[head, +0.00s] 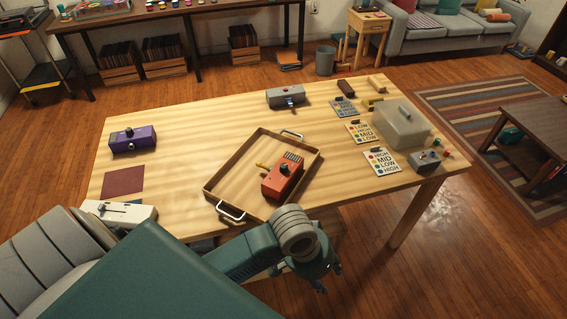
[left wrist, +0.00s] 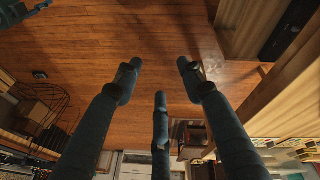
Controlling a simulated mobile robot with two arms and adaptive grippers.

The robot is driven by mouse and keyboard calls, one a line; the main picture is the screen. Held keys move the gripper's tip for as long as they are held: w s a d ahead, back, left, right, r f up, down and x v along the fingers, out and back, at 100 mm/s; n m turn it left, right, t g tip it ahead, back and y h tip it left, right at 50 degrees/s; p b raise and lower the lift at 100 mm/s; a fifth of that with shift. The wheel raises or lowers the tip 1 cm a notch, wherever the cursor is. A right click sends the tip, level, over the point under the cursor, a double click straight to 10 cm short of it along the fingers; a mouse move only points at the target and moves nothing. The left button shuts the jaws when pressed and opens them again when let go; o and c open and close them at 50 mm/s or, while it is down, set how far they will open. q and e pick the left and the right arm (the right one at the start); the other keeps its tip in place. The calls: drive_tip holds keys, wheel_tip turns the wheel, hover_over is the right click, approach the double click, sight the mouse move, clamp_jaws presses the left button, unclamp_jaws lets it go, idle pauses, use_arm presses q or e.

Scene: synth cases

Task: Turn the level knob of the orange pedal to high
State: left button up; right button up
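The orange pedal (head: 279,184) lies in a shallow wooden tray (head: 211,188) on the table. It has a dark knob on its top face and dark slots at its far end; the knob's pointer is too small to read. A yellow piece (head: 262,165) sticks out at its left side. My left gripper (head: 328,279) is beyond the table's near edge, below and right of the tray, apart from the pedal. In the left wrist view its fingers (left wrist: 160,80) are spread and empty above the floor. A dark shape at that view's upper left may be my right gripper.
A purple pedal (head: 134,140), a grey pedal (head: 286,97), a white slider box (head: 118,211) and a small grey box (head: 426,160) stand around the tray. Label cards (head: 382,161) lie at right by a translucent lidded case (head: 400,124). Bare wood shows left of the tray.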

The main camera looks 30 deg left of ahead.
use_arm(q)
drive_tip(key=w, duration=0.5)
drive_tip(key=n+g+y, duration=0.2)
drive_tip(key=n+y, duration=0.1)
drive_tip(key=n, duration=1.2)
approach(284, 165)
wheel_tip(284, 165, down, 9)
drive_tip(key=shift+r+p, duration=0.1)
drive_tip(key=shift+p, duration=0.6)
clamp_jaws()
